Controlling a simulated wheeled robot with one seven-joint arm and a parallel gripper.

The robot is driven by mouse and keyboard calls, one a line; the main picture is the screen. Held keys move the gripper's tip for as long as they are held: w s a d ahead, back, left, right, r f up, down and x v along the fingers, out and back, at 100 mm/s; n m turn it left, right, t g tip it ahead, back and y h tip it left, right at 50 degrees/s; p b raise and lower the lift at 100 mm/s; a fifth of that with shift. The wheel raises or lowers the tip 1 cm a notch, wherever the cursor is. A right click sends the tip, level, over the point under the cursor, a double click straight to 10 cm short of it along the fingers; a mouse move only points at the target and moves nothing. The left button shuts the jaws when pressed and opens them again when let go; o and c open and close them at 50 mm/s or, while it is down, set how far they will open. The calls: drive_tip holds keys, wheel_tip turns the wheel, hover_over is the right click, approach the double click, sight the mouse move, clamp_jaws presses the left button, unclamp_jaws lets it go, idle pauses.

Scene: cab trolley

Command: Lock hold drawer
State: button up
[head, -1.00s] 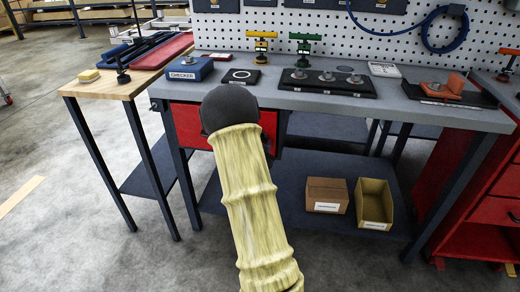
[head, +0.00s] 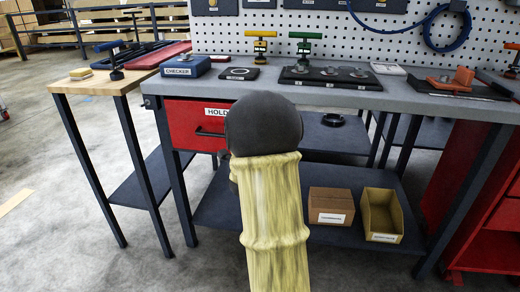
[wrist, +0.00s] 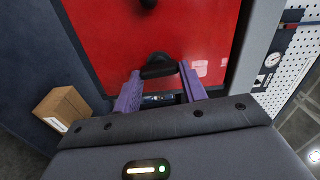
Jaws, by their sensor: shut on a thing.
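The red hold drawer (head: 185,122) sits under the left part of the grey bench, its white label partly hidden by my arm. Its black handle (head: 208,133) shows left of my arm; the right end is hidden. The drawer front looks about flush with the bench. In the wrist view, the red drawer front (wrist: 110,35) fills the top. My gripper (wrist: 160,88) has purple fingers close to a black piece (wrist: 158,67) on that front, which looks like the handle. My arm hides the gripper in the head view. No lock part is clearly seen.
The grey bench (head: 420,95) carries a blue checker box (head: 185,66) and a black fixture plate (head: 330,84). A cardboard box (head: 330,205) and a tan bin (head: 381,213) stand on the lower shelf. A wooden table (head: 92,86) adjoins at left.

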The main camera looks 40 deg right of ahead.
drive_tip(key=shift+f+m+b, duration=0.1)
drive_tip(key=shift+m+b, duration=0.4)
drive_tip(key=shift+m, duration=0.1)
drive_tip(key=o, duration=1)
drive_tip(key=b+v, duration=0.5)
drive_tip(key=v, duration=1.2)
drive_tip(key=shift+s+a, duration=0.1)
drive_tip(key=shift+a, duration=0.1)
